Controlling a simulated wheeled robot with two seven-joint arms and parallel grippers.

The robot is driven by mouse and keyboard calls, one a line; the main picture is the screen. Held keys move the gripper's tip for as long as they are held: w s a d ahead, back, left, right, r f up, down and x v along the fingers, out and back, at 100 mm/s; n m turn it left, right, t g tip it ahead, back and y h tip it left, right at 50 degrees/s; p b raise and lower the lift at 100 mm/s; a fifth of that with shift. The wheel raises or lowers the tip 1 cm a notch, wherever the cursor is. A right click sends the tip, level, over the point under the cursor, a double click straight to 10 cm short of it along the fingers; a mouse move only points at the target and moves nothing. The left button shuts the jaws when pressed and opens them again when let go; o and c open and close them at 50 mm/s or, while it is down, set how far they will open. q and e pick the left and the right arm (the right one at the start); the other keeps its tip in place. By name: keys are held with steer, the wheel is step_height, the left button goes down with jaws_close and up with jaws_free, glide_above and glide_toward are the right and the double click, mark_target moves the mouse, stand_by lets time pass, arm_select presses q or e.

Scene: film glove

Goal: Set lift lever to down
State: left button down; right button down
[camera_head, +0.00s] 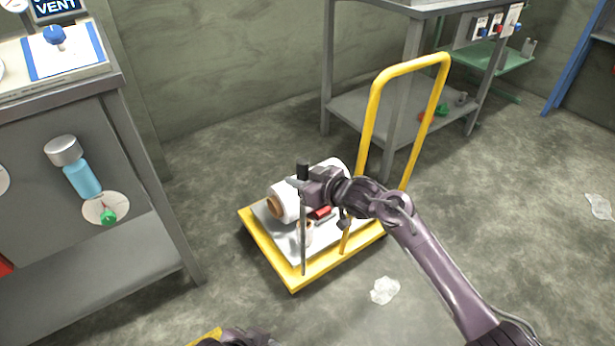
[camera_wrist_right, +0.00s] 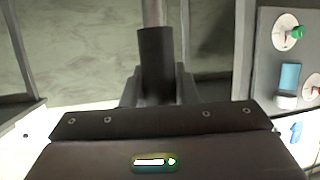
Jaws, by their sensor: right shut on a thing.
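The lift lever is a thin grey rod (camera_head: 303,235) with a black grip (camera_head: 303,171) at its top. It stands close to upright at the yellow trolley (camera_head: 264,262). My right gripper (camera_head: 304,184) is shut on the lever near its grip, with the arm reaching in from the lower right. In the right wrist view the black grip (camera_wrist_right: 156,65) sits between the fingers, and the grey rod (camera_wrist_right: 154,12) runs out beyond it. The lever's lower end is by the trolley's front edge. My left gripper cannot be made out.
The trolley carries white rolls (camera_head: 290,204) and a red item (camera_head: 321,212); its yellow handle (camera_head: 411,66) rises behind my right arm. A grey bench (camera_head: 150,170) stands left, a grey table (camera_head: 410,60) behind. Clear crumpled plastic (camera_head: 384,290) lies on the floor.

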arm_select(q)
steer(key=shift+w+a+g+y+p, duration=0.35)
steer(key=shift+w+a, duration=0.1)
steer(key=shift+a, duration=0.1)
arm_select(e)
steer(key=shift+w+a+f+g, duration=0.2)
steer(key=shift+w+a+g, duration=0.1)
steer(key=shift+w+a, duration=0.45)
steer(key=shift+s+a, duration=0.1)
steer(key=shift+s, duration=0.05)
steer(key=c, duration=1.1)
jaws_free()
arm_select(q)
steer(key=shift+a, duration=0.1)
arm_select(e)
steer(key=shift+r, duration=0.1)
arm_select(q)
steer(key=a, duration=0.1)
steer(key=g+p, duration=0.1)
steer(key=s+a+y+p, duration=0.1)
steer(key=shift+a+r+n, duration=0.3)
steer(key=shift+a+n, duration=0.05)
steer(key=shift+n, duration=0.05)
arm_select(e)
steer(key=v, duration=0.7)
steer(key=shift+s+d+r, duration=0.2)
steer(key=shift+s+d, duration=0.05)
